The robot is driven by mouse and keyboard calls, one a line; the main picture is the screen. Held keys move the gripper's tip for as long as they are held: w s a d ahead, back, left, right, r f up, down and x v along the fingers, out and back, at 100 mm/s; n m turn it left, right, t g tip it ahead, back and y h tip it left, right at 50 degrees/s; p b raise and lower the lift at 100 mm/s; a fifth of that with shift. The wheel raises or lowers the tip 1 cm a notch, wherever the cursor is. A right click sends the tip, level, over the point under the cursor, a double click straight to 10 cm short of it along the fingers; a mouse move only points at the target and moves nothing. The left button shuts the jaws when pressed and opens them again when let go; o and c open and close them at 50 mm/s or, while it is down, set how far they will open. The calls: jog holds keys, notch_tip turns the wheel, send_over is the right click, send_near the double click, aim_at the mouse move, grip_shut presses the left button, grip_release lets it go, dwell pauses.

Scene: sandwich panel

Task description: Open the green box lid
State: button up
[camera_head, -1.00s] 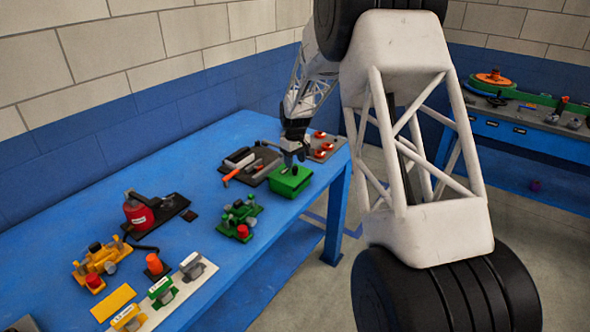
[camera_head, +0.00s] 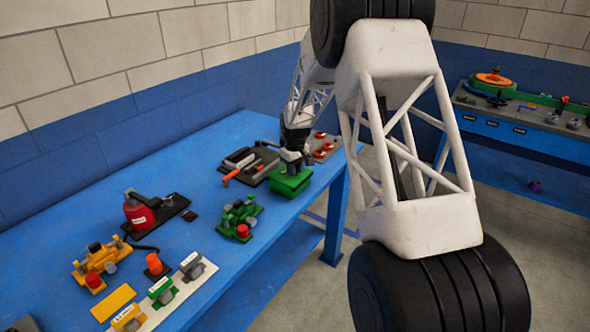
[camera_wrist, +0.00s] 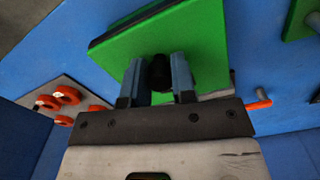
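The green box (camera_head: 290,184) sits near the right edge of the blue table, with its flat green lid (camera_wrist: 205,45) on top. A black knob (camera_wrist: 160,73) stands on the lid. My gripper (camera_wrist: 159,70) is over the box, with one finger on each side of the knob. The knob fills most of the space between the fingers, and I cannot tell whether they press on it. In the head view my gripper (camera_head: 293,165) hides the knob and part of the lid. The lid appears seated on the box.
A dark tray with an orange-handled tool (camera_head: 238,172) lies just left of the box. A grey panel with orange-red knobs (camera_head: 321,147) is behind it. A green fixture (camera_head: 238,219) stands nearer the front. The table edge is close on the right.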

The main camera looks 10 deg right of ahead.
grip_shut()
jog(key=w+d, duration=0.9)
jog(key=shift+w+d, duration=0.25)
jog(key=o, duration=0.8)
grip_release()
jog(key=shift+c, duration=0.2)
jog(key=shift+r, duration=0.1)
notch_tip(320, 180, up, 8)
jog(key=shift+f, duration=0.2)
